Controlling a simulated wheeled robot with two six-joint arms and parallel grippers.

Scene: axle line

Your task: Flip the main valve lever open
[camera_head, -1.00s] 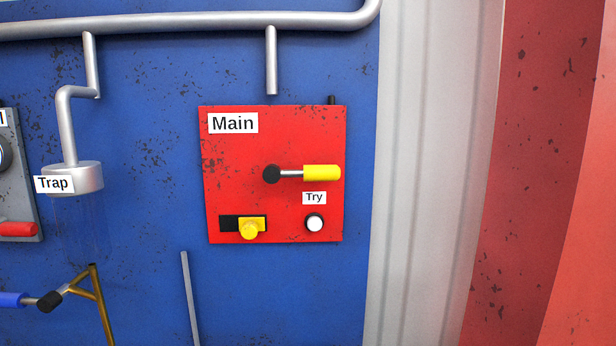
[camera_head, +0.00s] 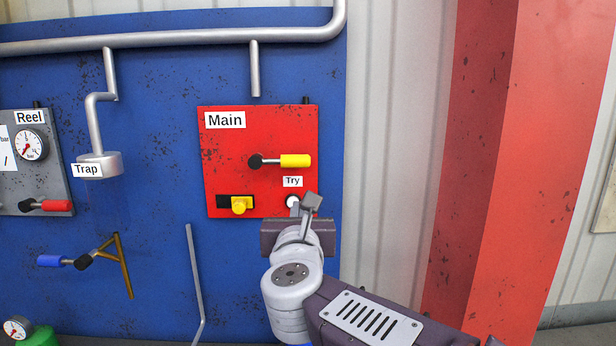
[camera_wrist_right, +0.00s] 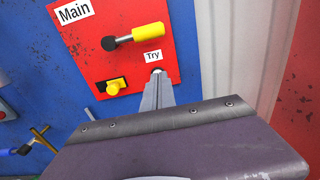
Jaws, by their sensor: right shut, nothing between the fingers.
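The main valve lever (camera_head: 295,160) has a yellow handle on a black pivot and points horizontally to the right on the red Main panel (camera_head: 228,145). It also shows in the right wrist view (camera_wrist_right: 147,32). My right gripper (camera_head: 294,208) is in front of the panel's lower right, below the lever, at the white Try button (camera_head: 292,201). In the right wrist view its closed fingers (camera_wrist_right: 157,85) reach up to the Try button, which they partly hide; I cannot tell whether they touch it. My right gripper is shut and empty. My left gripper is not in view.
A yellow slide knob (camera_head: 240,205) sits at the panel's lower left. Left of it are the Trap cup (camera_head: 100,165), a blue-handled lever (camera_head: 50,261) and the grey Reel panel (camera_head: 52,185). A red column (camera_head: 480,160) stands at the right.

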